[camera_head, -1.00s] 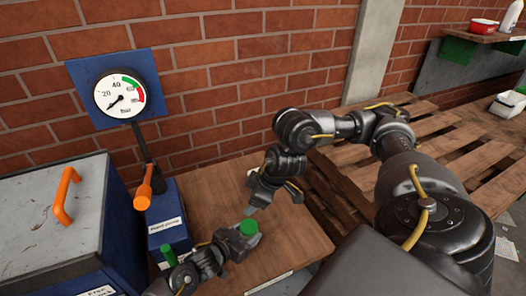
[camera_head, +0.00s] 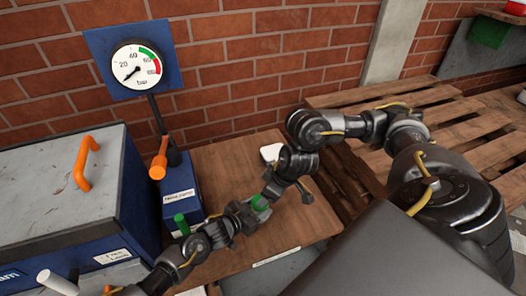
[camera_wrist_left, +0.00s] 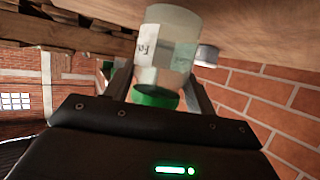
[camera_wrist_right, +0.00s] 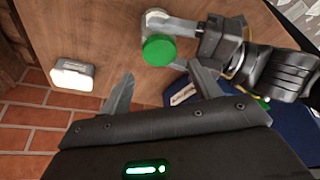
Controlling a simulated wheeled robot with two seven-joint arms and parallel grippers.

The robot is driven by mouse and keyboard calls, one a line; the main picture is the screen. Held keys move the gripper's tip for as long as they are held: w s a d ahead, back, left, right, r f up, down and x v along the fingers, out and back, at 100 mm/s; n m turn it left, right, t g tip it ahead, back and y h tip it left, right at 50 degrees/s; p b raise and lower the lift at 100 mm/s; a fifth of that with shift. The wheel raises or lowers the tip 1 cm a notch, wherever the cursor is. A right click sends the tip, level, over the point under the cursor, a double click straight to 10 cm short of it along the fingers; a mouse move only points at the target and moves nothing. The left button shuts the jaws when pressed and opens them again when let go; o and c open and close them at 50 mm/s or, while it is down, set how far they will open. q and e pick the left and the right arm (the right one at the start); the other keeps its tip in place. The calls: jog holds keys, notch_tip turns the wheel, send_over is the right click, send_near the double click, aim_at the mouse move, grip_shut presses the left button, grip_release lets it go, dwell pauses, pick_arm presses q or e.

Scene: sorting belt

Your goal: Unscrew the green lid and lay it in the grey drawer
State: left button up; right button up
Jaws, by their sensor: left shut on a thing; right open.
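My left gripper (camera_wrist_left: 160,85) is shut on a clear jar (camera_wrist_left: 172,40) with a pale label. The jar's green lid (camera_head: 260,203) shows in the head view, and also in the right wrist view (camera_wrist_right: 159,50). The lid sits on the jar. My right gripper (camera_wrist_right: 160,85) is open and empty, its fingertips close to the lid but apart from it. A grey surface (camera_head: 275,272) shows below the table's labelled front edge. I cannot tell for sure whether it is the grey drawer, and my body hides part of it.
A small white block (camera_head: 270,152) lies at the back of the wooden table (camera_head: 228,160). A blue box (camera_head: 178,188) with a label, a pressure gauge (camera_head: 136,67) and a big blue-grey machine (camera_head: 45,185) stand left. Wooden pallets (camera_head: 455,103) lie right.

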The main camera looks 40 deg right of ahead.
jog(key=shift+x, duration=3.2)
jog(key=shift+c, duration=0.4)
jog(key=shift+d, duration=0.1)
jog(key=c, duration=0.9)
jog(key=shift+c, duration=0.2)
